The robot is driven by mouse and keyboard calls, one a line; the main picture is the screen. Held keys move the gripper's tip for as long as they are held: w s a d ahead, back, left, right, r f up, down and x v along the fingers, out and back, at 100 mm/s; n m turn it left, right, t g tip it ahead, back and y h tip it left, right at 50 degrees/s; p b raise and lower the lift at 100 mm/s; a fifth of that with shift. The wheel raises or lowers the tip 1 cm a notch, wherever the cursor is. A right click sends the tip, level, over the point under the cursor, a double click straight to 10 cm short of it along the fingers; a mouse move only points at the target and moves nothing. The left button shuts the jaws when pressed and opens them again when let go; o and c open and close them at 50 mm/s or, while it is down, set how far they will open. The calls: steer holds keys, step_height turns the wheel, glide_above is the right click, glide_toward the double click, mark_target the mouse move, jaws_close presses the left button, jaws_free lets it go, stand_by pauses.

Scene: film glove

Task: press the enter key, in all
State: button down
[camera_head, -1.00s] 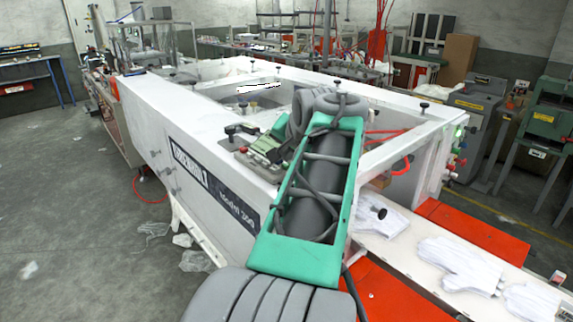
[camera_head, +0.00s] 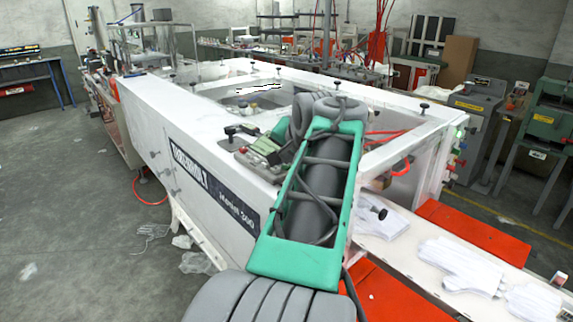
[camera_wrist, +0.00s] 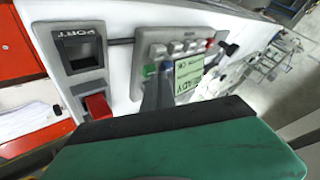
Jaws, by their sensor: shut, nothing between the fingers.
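A grey control panel (camera_wrist: 195,44) on the white machine shows in the wrist view. It has a row of pale keys (camera_wrist: 177,48), a green key (camera_wrist: 149,70), a red key (camera_wrist: 210,42) and a small green display (camera_wrist: 189,75). No key's lettering is readable, so I cannot tell which is enter. My gripper (camera_wrist: 163,72) is shut and empty. Its grey tip is at the panel's near edge, beside the green key and the display. I cannot tell whether it touches a key. In the head view my green arm hides the gripper.
A red switch (camera_wrist: 98,107) and a socket marked PORT (camera_wrist: 78,50) sit left of the panel. The white machine (camera_head: 140,105) stands below my arm. White gloves (camera_head: 460,263) lie on a board at the right. Open grey floor (camera_head: 80,220) is at left.

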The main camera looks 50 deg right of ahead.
mark_target(288, 168)
steer(key=shift+r+p, duration=0.8)
steer(key=shift+r, duration=0.05)
steer(key=shift+r, duration=0.1)
step_height(288, 168, up, 5)
steer(key=p, duration=0.4)
stand_by(0.3)
